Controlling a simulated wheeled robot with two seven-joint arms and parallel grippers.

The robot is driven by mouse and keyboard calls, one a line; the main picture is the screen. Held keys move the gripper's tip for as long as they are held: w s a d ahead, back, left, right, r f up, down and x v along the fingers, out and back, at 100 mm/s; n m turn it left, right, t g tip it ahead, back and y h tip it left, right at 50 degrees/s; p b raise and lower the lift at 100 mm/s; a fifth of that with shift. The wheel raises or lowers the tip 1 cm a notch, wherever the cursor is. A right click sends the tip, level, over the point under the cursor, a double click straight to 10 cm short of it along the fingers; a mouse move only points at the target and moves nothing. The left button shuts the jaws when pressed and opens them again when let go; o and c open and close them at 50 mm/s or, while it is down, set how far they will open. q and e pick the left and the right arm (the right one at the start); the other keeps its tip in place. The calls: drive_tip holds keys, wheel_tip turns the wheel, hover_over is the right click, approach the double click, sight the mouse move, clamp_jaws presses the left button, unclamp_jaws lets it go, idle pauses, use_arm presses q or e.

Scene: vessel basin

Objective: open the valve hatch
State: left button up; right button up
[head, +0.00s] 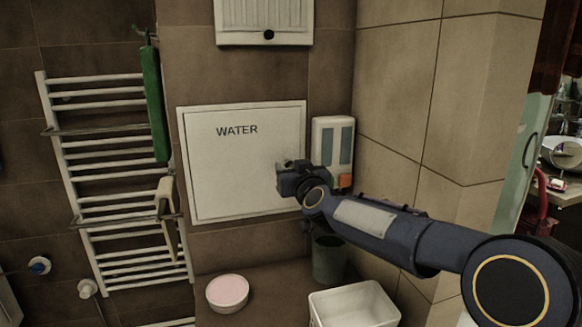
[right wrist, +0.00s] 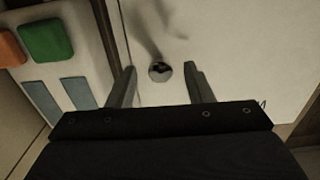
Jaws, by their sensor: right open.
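The valve hatch (head: 235,165) is a white square panel marked "WATER", set flush in the tiled wall and looking shut. In the right wrist view its pale surface (right wrist: 240,40) carries a small round knob (right wrist: 160,71). My right gripper (head: 290,168) is at the right part of the hatch in the head view and hides the knob there. In the right wrist view the open fingers of my right gripper (right wrist: 158,85) stand on either side of the knob, with gaps to it. My left gripper is not in view.
A white box with blue panels (head: 333,145) hangs just right of the hatch. A towel rack (head: 75,150) stands left. Below are a pink-topped round tub (head: 228,292), a dark bin (head: 328,262) and a white open container (head: 355,308). A vented white panel (head: 265,20) is above.

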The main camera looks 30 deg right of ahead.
drive_tip(key=shift+w+d, duration=0.1)
drive_tip(key=shift+w, duration=0.35)
drive_tip(key=shift+c, duration=0.5)
clamp_jaws()
drive_tip(key=shift+s, duration=0.1)
